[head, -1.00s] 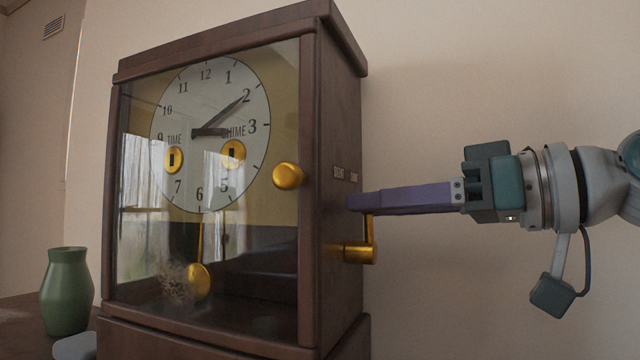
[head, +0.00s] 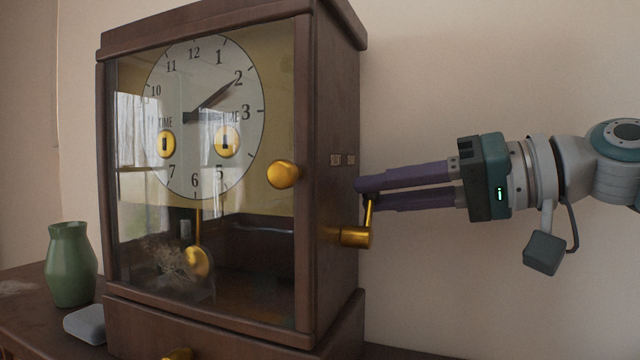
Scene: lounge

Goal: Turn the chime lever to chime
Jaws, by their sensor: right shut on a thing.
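A dark wooden clock (head: 338,110) with a glass front stands at the centre left. The brass chime lever (head: 356,236) is on its right side; its arm points up, leaning slightly right. Two small labels (head: 342,160) sit above it on the side panel, too small to read now. My right gripper (head: 364,192) comes from the right, its purple fingers shut on the upper end of the chime lever. The fingertips hide that end. My left gripper is not in view.
A brass knob (head: 283,174) sticks out from the clock's front door edge. A green vase (head: 70,265) and a small grey object (head: 86,323) stand left of the clock. The wall behind is bare, and the space right of the clock holds only my arm.

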